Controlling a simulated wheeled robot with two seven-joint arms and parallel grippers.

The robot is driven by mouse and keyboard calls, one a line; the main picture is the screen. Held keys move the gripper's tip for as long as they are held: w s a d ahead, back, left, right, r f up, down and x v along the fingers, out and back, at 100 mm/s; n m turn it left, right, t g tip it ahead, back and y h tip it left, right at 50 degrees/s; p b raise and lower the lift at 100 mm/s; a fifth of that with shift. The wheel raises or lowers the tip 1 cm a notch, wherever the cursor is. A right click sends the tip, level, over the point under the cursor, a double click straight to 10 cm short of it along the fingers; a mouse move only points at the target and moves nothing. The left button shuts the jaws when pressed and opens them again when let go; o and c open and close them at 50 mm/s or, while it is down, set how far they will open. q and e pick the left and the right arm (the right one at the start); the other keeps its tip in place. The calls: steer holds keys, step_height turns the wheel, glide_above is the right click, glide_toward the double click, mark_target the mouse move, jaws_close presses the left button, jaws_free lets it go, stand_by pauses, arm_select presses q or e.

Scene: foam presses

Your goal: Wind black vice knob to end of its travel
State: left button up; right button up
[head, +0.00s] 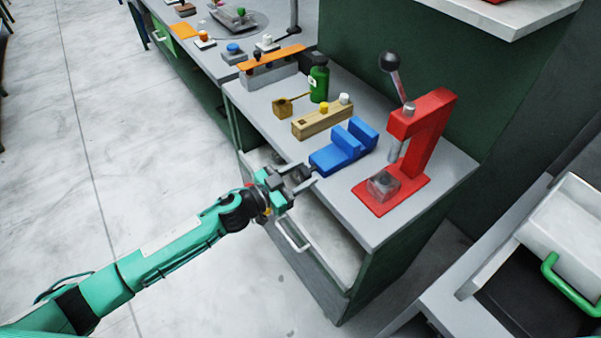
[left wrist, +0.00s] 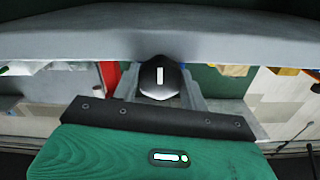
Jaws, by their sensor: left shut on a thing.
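The blue vice (head: 335,158) sits on the grey bench top near its front edge. My left gripper (head: 304,180) reaches in from the left to the vice's near end. It is shut on the vice's black knob, which is mostly hidden by the fingers in the head view. In the left wrist view the dark knob (left wrist: 158,78) shows a white mark and sits between the grey fingers of my left gripper (left wrist: 160,92). My right gripper is in neither view.
A red press (head: 425,135) with a black-balled lever stands right of the vice. Behind the vice are a wooden block (head: 322,121) with knobs and a green bottle (head: 319,80). A drawer handle (head: 293,236) sticks out below my gripper. Clear floor lies left.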

arm_select(q)
steer(key=o, duration=1)
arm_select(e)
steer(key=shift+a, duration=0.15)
arm_select(q)
steer(key=shift+s+a+f, duration=0.1)
steer(key=shift+s+a, duration=0.2)
steer(key=shift+a, duration=0.2)
steer(key=b+v, duration=0.2)
steer(key=v, duration=1)
steer(key=shift+s+a, duration=0.2)
steer(key=shift+a, duration=0.05)
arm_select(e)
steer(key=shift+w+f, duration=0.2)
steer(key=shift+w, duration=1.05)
arm_select(q)
steer(key=shift+c, duration=0.4)
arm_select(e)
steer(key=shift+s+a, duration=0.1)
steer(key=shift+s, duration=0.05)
